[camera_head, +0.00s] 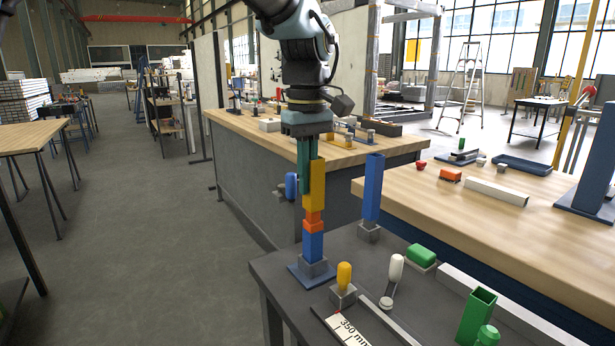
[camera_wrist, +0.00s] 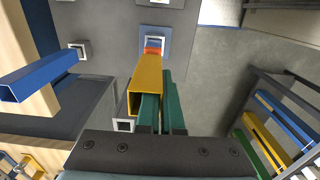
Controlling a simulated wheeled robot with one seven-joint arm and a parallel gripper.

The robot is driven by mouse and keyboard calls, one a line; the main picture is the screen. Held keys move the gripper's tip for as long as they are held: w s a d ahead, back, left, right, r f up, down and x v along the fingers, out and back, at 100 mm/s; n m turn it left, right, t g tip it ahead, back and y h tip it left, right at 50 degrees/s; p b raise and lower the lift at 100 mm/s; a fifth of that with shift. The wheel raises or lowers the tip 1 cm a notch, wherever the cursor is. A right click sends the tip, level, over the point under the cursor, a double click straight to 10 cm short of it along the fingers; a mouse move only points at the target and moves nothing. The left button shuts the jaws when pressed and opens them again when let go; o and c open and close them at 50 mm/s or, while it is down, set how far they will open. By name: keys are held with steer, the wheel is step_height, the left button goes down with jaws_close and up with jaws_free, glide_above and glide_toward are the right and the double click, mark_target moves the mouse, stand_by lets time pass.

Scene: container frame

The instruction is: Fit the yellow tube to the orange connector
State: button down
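The yellow tube (camera_head: 317,186) stands upright directly above the orange connector (camera_head: 313,226). Its lower end meets the connector's narrower upper part, some of which still shows below the tube. I cannot tell how far they overlap. The connector sits on a blue post (camera_head: 313,247) in a grey holder. My gripper (camera_head: 306,178) has green fingers at the tube's upper end: one appears inside the opening, the other outside, closed on the wall. In the wrist view the tube (camera_wrist: 148,78) runs from the fingers (camera_wrist: 162,110) to the connector (camera_wrist: 154,43), mostly hidden behind it.
Another blue post (camera_head: 373,187) stands to the right. The dark table (camera_head: 405,300) also holds a yellow-topped peg (camera_head: 344,277), a white peg (camera_head: 395,270), a green block (camera_head: 421,256) and an open green tube (camera_head: 477,315). Wooden benches stand behind.

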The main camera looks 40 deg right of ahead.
steer(key=shift+f+b, duration=0.6)
steer(key=shift+f, duration=0.8)
stand_by(0.5)
steer(key=c, duration=1)
jaws_free()
steer(key=shift+o, duration=0.4)
steer(key=o, duration=0.5)
steer(key=shift+r, duration=0.1)
